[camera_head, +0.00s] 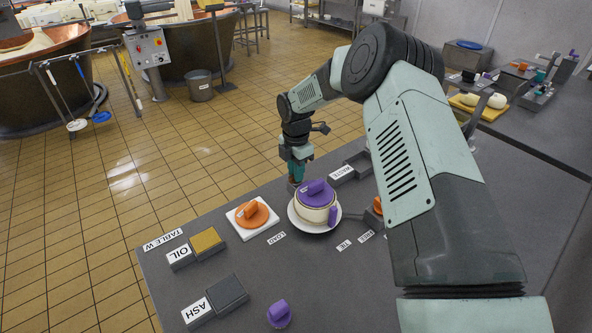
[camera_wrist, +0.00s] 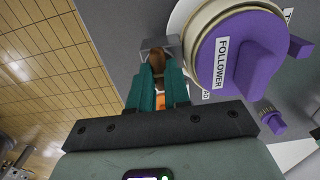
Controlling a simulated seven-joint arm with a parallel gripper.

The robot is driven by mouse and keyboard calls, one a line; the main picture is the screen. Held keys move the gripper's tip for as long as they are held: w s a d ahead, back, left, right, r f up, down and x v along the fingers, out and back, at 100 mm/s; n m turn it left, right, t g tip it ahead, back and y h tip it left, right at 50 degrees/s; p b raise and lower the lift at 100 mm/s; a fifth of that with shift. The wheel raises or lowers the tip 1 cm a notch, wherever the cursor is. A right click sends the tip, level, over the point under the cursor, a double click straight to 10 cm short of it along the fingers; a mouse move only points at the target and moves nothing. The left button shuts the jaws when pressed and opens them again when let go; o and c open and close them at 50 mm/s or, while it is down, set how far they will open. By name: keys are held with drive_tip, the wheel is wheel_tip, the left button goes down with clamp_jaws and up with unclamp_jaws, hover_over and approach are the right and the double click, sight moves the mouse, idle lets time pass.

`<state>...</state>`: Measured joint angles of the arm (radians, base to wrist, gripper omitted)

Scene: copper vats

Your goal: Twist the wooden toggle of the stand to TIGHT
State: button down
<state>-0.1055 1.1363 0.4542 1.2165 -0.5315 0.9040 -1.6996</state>
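The wooden toggle (camera_wrist: 157,67) shows as a small brown piece between my teal fingertips in the wrist view. It also shows just below the fingers in the head view (camera_head: 294,179). My gripper (camera_wrist: 159,72) points down at it, and its fingers appear closed on its two sides. The grey part of the stand (camera_wrist: 162,44) lies just beyond the fingertips, beside a cream vessel with a purple lid marked FOLLOWER (camera_wrist: 222,62). In the head view this lid (camera_head: 314,193) is right of my gripper. No TIGHT mark is readable, and the toggle's angle is unclear.
The vessel stands on a white plate (camera_head: 296,220). An orange-handled piece (camera_head: 251,215) on a white square, OIL (camera_head: 180,254) and ASH (camera_head: 197,309) blocks, and a purple knob (camera_head: 279,314) are nearby. A WASTE tray (camera_head: 343,173) is right of my gripper. The table's front-left area has bare room.

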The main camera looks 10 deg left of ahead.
drive_tip(key=shift+m, duration=0.3)
drive_tip(key=m, duration=0.5)
drive_tip(key=shift+m, duration=0.3)
drive_tip(key=m, duration=1.1)
drive_tip(key=shift+r+m, duration=0.1)
drive_tip(key=shift+m, duration=0.3)
drive_tip(key=m, duration=0.6)
drive_tip(key=c, duration=1.4)
unclamp_jaws()
drive_tip(key=shift+o, duration=0.2)
